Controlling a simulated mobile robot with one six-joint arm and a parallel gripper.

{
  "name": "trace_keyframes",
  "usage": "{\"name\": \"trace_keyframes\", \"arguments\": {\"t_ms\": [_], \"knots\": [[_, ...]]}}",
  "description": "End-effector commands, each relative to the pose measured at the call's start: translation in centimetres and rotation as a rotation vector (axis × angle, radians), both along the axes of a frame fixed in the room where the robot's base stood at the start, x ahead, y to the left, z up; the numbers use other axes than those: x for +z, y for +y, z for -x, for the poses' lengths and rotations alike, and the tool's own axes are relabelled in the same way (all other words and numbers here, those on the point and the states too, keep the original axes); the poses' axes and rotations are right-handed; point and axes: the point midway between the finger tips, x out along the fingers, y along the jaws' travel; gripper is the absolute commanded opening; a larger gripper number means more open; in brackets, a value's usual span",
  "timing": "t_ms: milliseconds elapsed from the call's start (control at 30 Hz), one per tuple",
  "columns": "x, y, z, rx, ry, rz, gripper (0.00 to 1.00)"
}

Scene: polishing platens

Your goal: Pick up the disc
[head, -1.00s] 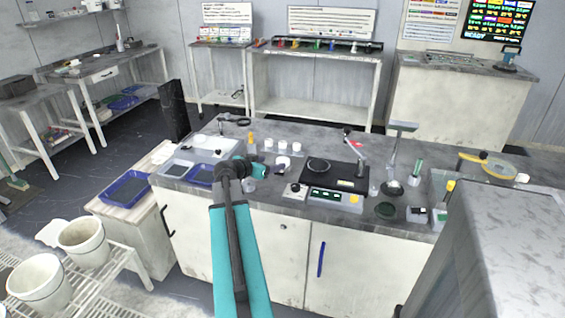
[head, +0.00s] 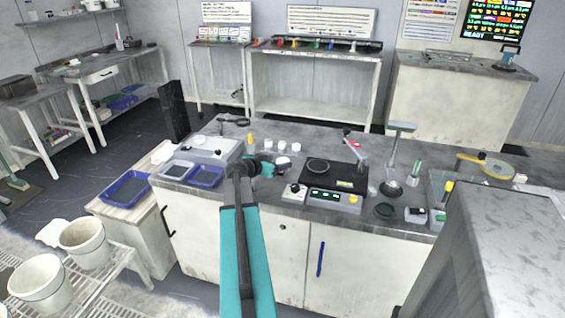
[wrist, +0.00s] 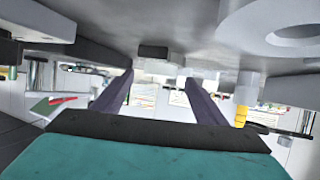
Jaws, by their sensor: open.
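My gripper (head: 268,169) is low over the counter, left of the black polishing unit (head: 345,178); the arm partly hides it in the head view. In the wrist view its two dark fingers (wrist: 158,80) stand apart with nothing gripped between them. I cannot tell for certain which thing is the disc. A dark ring (head: 317,166) sits on the polishing unit's top. Several small white cylinders (head: 282,160) stand just behind and right of my gripper.
The wrist view appears upside down, with the grey counter (wrist: 185,30) at the top. A yellow-topped bottle (head: 250,140), blue trays (head: 206,177) and a white box (head: 212,146) are near my gripper. A lamp-like stand (head: 394,160) rises right of the polishing unit.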

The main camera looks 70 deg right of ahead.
Motion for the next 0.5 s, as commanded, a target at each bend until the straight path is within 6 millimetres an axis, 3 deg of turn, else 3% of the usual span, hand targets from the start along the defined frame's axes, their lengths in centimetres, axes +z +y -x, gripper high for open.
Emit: {"name": "trace_keyframes", "arguments": {"t_ms": [200,500], "knots": [[-0.8,-1.9,0.5,0.000,0.001,0.000,0.66],[-1.0,-2.2,0.6,0.001,0.000,0.000,0.66]]}}
